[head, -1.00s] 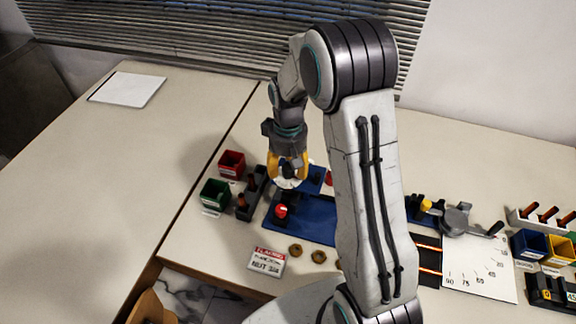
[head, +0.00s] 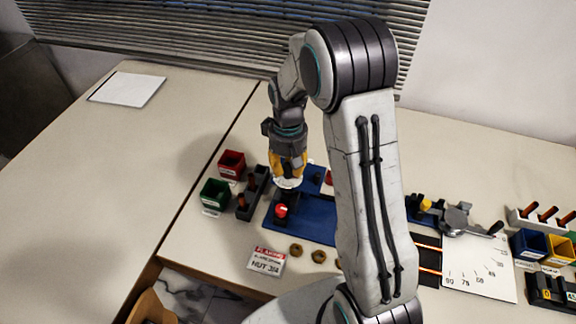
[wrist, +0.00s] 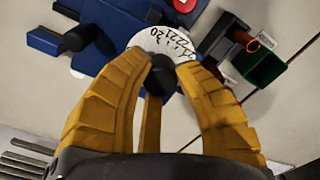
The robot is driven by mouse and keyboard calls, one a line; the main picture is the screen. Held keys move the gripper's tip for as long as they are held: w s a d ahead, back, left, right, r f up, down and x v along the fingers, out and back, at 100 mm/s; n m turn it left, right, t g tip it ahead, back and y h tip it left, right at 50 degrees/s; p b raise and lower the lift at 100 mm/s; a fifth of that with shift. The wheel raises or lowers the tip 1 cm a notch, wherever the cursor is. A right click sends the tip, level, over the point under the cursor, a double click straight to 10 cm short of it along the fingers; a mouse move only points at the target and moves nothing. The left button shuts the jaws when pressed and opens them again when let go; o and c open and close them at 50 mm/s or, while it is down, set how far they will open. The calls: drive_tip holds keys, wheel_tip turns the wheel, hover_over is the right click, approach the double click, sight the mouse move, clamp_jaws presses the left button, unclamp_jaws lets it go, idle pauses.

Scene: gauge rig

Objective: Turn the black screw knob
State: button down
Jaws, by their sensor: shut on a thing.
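The black screw knob (wrist: 160,76) shows in the wrist view between the yellow fingers of my gripper (wrist: 163,68). A white dial with printed numbers (wrist: 165,40) lies just beyond it. My gripper is shut on the knob, with its fingers around the knob's sides. In the head view my gripper (head: 288,172) points down over the white dial (head: 287,184), at the upper left of the blue base plate (head: 318,221). The fingers hide the knob there.
Red (head: 232,163) and green (head: 214,192) bins stand left of the rig, beside a dark peg holder (head: 251,195). A red-topped part (head: 281,210) stands close in front of the dial.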

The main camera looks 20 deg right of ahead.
drive_tip(key=shift+f+m, duration=0.1)
drive_tip(key=shift+m, duration=0.2)
drive_tip(key=m+b, duration=0.1)
drive_tip(key=m, duration=0.1)
drive_tip(key=shift+f+m, duration=0.1)
drive_tip(key=shift+m, duration=0.3)
drive_tip(key=m+b, duration=0.1)
drive_tip(key=m, duration=0.3)
drive_tip(key=shift+s+m+b, duration=0.1)
drive_tip(key=shift+m+b, duration=0.2)
drive_tip(key=shift+b, duration=0.05)
drive_tip(key=m+b, duration=0.1)
drive_tip(key=m, duration=0.6)
drive_tip(key=m+b, duration=0.1)
drive_tip(key=m, duration=0.2)
drive_tip(key=shift+m, duration=0.4)
drive_tip(key=m, duration=0.4)
drive_tip(key=shift+m, duration=0.3)
drive_tip(key=m, duration=0.3)
drive_tip(key=shift+b, duration=0.35)
drive_tip(key=shift+m, duration=2.2)
